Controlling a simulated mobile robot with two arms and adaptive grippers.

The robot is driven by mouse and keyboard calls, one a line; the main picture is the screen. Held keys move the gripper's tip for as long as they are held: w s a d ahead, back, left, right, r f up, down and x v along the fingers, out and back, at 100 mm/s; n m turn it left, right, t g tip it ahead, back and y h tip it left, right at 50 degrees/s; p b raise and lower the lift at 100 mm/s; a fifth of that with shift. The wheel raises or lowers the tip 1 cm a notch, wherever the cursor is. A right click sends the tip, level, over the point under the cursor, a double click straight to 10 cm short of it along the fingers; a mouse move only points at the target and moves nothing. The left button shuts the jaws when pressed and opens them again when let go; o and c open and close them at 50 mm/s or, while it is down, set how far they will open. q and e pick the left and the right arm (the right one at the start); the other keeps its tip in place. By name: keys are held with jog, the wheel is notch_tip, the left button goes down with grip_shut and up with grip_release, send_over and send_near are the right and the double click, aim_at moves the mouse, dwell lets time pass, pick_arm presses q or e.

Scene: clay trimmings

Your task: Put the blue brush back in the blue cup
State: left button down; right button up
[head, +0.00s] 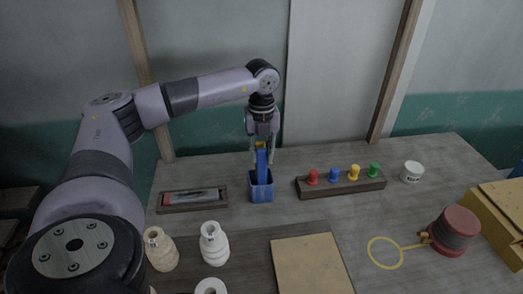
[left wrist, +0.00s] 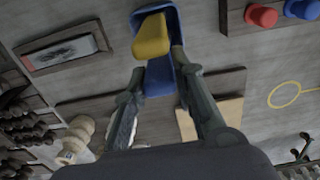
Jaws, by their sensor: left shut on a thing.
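The blue cup (head: 261,189) is a square blue holder standing upright on the table, left of the middle in the head view. My left gripper (head: 261,158) points down right above it, shut on the blue brush (head: 262,163). The brush is upright, with a yellow part at its top, and its lower end goes down into the cup's opening. In the left wrist view the brush's yellow part (left wrist: 152,37) shows between the fingers, against the blue cup (left wrist: 173,14). The brush's lower tip is hidden. My right gripper is in neither view.
A framed tray (head: 163,204) lies left of the cup. A wooden rack (head: 343,187) with several coloured pegs stands close on its right. A white jar (head: 412,172), a red spool with a yellow loop (head: 455,230), white vases (head: 214,243) and a board (head: 310,266) are around.

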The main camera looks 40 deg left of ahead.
pick_arm(q)
jog(key=shift+f, duration=0.2)
jog(key=c, duration=1.4)
grip_release()
jog(key=shift+o, duration=0.3)
jog(key=shift+r+b, duration=0.4)
jog(key=shift+b, duration=0.05)
notch_tip(320, 180, up, 3)
jog(key=shift+d+r+b, duration=0.1)
jog(key=shift+b, duration=0.85)
notch_tip(320, 180, up, 7)
jog(key=shift+b, duration=0.4)
jog(key=shift+s+r, duration=0.1)
jog(key=shift+r, duration=0.45)
